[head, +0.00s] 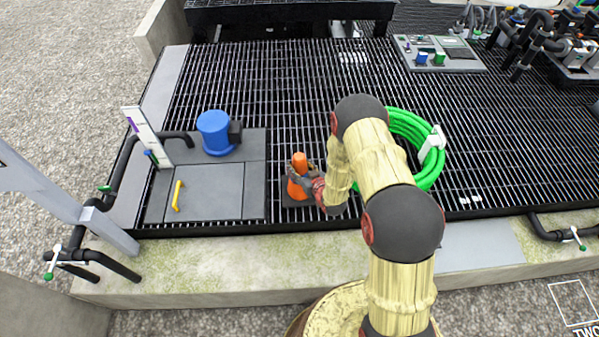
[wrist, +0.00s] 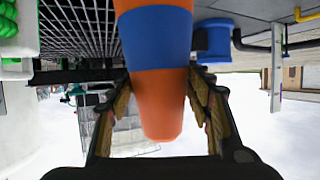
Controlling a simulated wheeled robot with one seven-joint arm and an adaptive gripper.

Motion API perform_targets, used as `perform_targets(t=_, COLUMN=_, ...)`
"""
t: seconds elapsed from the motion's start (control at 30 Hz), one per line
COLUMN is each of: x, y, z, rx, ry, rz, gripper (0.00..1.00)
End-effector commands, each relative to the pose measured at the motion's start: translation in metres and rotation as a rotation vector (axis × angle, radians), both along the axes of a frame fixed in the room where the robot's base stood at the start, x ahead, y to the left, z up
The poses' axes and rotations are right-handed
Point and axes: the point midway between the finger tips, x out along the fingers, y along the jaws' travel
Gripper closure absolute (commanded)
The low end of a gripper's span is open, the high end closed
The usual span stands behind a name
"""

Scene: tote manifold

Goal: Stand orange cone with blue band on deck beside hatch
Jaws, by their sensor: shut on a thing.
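The orange cone (head: 299,160) is upright on a dark base, just right of the hatch (head: 214,191), over the black grating deck (head: 290,90). Whether its base touches the deck or hangs slightly above cannot be told. My gripper (head: 308,181) is shut on the cone from the right. In the wrist view the cone (wrist: 160,100) and its blue band (wrist: 155,40) fill the space between the two fingers (wrist: 160,80). In the head view my fingers hide the band. The grey hatch has a yellow handle (head: 177,196) and lies flat.
A blue motor (head: 214,132) stands behind the hatch lid, with a white gauge board (head: 148,137) at its left. A green hose coil (head: 408,125) lies right of the cone, partly behind my arm. A valve panel (head: 440,53) stands farther back. Grating behind the cone is clear.

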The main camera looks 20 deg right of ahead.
Motion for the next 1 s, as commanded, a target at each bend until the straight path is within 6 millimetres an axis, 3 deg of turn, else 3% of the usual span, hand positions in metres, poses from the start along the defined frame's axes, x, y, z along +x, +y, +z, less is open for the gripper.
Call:
perform_targets(t=0.27, x=0.004, y=0.000, z=-0.034, rx=0.000, ry=0.001, rz=0.000, gripper=1.00)
perform_targets(t=0.5, x=0.004, y=0.000, z=-0.035, rx=-0.001, ry=0.000, rz=0.000, gripper=1.00)
perform_targets(t=0.53, x=0.003, y=0.000, z=-0.036, rx=-0.001, ry=0.003, rz=0.000, gripper=0.48)
perform_targets(t=0.83, x=0.003, y=0.000, z=-0.036, rx=0.000, ry=0.002, rz=0.000, gripper=0.31)
perform_targets(t=1.0, x=0.003, y=0.000, z=-0.035, rx=0.000, ry=0.001, rz=0.000, gripper=0.31)
